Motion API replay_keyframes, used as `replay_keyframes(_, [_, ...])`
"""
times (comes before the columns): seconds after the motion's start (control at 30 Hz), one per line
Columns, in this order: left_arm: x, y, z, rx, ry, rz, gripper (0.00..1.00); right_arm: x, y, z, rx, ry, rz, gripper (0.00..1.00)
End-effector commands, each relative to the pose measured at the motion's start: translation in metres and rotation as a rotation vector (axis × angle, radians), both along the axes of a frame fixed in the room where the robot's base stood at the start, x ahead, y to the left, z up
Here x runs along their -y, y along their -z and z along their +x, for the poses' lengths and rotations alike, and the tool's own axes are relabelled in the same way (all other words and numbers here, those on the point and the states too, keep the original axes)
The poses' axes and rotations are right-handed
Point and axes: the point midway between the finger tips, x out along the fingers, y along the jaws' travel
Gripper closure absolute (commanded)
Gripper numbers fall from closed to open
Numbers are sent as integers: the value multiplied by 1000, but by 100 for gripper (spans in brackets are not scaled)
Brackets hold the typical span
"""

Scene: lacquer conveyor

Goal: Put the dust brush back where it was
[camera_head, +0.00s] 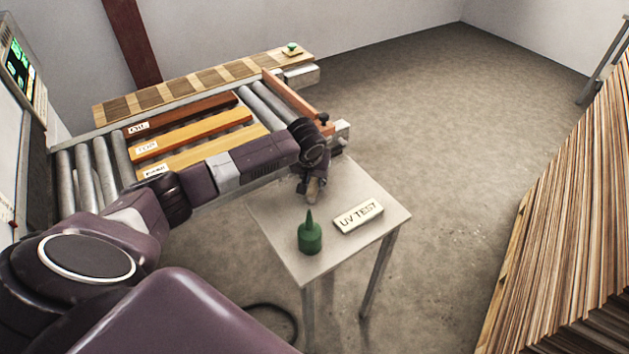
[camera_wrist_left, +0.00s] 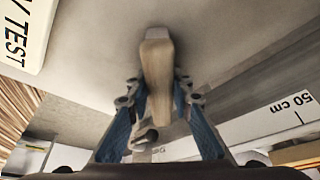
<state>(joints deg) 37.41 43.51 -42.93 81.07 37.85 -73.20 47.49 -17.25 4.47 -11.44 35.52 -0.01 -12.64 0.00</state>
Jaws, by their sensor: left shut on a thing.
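My left gripper (camera_head: 304,183) is over the small grey side table (camera_head: 264,207), close to its back edge. In the left wrist view the blue-sided fingers (camera_wrist_left: 163,112) are shut on the dust brush (camera_wrist_left: 157,70), a pale wooden piece that points away from the wrist. The brush also shows as a small tan piece (camera_head: 313,188) below the gripper in the head view. I cannot tell whether it touches the tabletop. The gripper hides part of the brush. My right gripper is not in view.
A green bottle (camera_head: 310,238) and a UV TEST block (camera_head: 358,216) stand on the table near the brush. Labelled boards (camera_head: 190,130) lie on the roller conveyor (camera_head: 103,165) behind. A wood stack (camera_head: 560,210) is at right. The floor between is clear.

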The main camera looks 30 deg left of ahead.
Motion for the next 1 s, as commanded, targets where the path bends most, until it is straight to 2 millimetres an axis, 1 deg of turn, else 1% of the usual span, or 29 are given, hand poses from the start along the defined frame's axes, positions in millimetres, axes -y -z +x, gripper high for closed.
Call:
replay_keyframes(0.03, [0,2,0,-1,0,0,78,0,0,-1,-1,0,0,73])
replay_keyframes(0.17, [0,1,0,-1,0,0,64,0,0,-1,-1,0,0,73])
replay_keyframes(0.2, [0,1,0,-1,0,0,62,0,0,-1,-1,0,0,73])
replay_keyframes(0.43, [0,1,0,-1,0,0,62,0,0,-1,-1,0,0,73])
replay_keyframes(0.57, [0,-5,-1,0,0,0,62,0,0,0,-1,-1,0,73])
replay_keyframes(0.67, [3,-15,-5,0,3,-1,62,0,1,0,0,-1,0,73])
replay_keyframes(0.77, [5,-31,-11,1,1,0,62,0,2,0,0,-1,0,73])
replay_keyframes(1.0, [13,-79,-29,3,1,-1,62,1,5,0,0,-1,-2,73])
